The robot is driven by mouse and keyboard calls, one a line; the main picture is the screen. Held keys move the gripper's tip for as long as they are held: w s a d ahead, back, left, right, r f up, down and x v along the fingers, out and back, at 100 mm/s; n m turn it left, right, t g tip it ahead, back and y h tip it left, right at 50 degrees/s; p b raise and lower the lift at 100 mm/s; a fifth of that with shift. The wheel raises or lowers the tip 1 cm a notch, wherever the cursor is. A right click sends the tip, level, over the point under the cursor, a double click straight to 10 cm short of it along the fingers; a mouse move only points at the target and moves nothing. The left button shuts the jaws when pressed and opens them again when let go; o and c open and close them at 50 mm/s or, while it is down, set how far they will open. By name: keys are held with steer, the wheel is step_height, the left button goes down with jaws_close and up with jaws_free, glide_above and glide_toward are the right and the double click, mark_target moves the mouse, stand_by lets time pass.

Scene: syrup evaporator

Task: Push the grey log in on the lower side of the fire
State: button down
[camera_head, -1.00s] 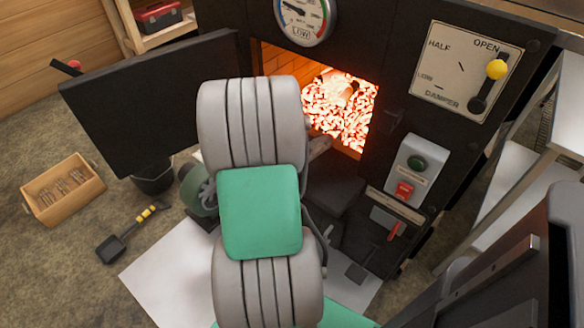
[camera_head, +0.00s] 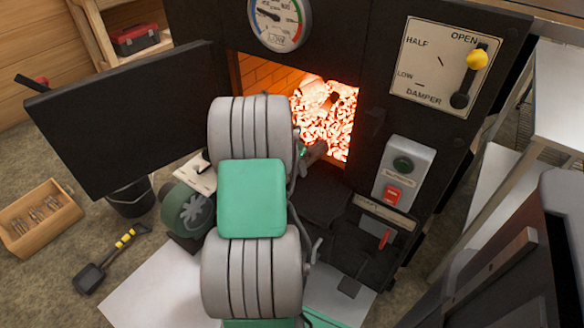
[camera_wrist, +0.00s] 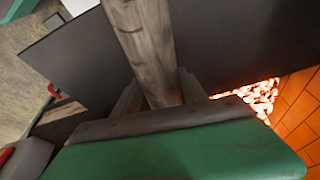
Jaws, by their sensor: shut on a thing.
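The fire (camera_head: 325,125) glows orange behind the open firebox mouth, with a dark piece (camera_head: 334,97) among its coals. Its coals also show at the right of the wrist view (camera_wrist: 258,98). My gripper (camera_wrist: 160,92) is shut on the grey log (camera_wrist: 146,45), which runs from between the fingers up past the top of the wrist view. The log's far end is out of that view. In the head view my arm hides most of the gripper and log; a small grey part shows near the mouth's lower edge, but I cannot tell which it is.
The black fire door (camera_head: 125,120) stands open at the left. The damper panel (camera_head: 445,68) and switch box (camera_head: 405,170) are on the stove front at right. A bucket (camera_head: 130,200), a shovel (camera_head: 108,262) and a wooden box (camera_head: 40,215) stand on the floor at left.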

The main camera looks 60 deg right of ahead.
steer(key=shift+r, duration=0.1)
steer(key=c, duration=0.6)
jaws_free()
steer(key=shift+o, duration=0.2)
